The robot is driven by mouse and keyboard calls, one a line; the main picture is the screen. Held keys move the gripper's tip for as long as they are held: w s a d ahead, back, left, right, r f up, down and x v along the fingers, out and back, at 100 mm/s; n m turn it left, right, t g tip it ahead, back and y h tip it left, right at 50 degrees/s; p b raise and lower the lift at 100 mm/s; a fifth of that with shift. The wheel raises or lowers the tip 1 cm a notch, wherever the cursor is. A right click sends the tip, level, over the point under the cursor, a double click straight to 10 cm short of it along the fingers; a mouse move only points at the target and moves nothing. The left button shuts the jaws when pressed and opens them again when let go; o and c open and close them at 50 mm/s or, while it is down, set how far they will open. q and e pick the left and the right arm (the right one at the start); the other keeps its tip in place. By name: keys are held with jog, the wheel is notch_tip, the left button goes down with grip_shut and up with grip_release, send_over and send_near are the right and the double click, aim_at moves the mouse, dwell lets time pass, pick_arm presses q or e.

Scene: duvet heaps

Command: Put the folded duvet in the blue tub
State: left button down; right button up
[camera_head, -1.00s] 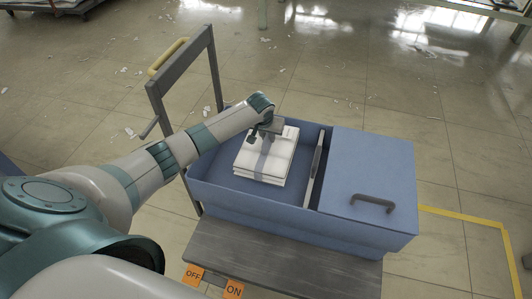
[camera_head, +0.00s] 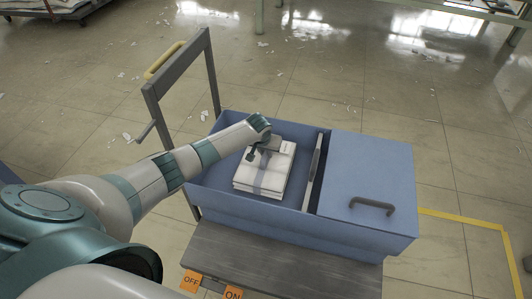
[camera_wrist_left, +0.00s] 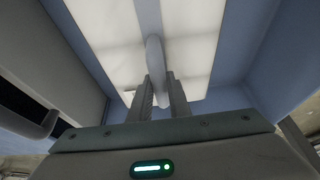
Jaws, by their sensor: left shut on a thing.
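The folded duvet (camera_head: 270,178) is a flat white stack with a grey band across it. It is within the open left part of the blue tub (camera_head: 250,209); I cannot tell whether it touches the tub's floor. My left gripper (camera_head: 263,150) is above the duvet, shut on its band or a fold at the top. In the left wrist view the gripper fingers (camera_wrist_left: 160,92) pinch a pale strip in front of the white duvet (camera_wrist_left: 205,45). My right gripper is not in view.
The tub's right part has a flat blue lid (camera_head: 368,170) with a dark handle (camera_head: 372,205). A grey divider (camera_head: 314,168) stands beside the duvet. The tub sits on a cart with a grey deck (camera_head: 275,262) and an upright push frame (camera_head: 211,75).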

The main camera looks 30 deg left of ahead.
pick_arm(q)
jog(key=shift+w, duration=0.1)
jog(key=c, duration=2.1)
grip_release()
jog(key=shift+f, duration=0.15)
jog(key=o, duration=0.4)
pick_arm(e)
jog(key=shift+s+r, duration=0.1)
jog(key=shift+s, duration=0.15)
pick_arm(q)
jog(key=shift+o, duration=0.2)
jog(key=shift+r, duration=0.25)
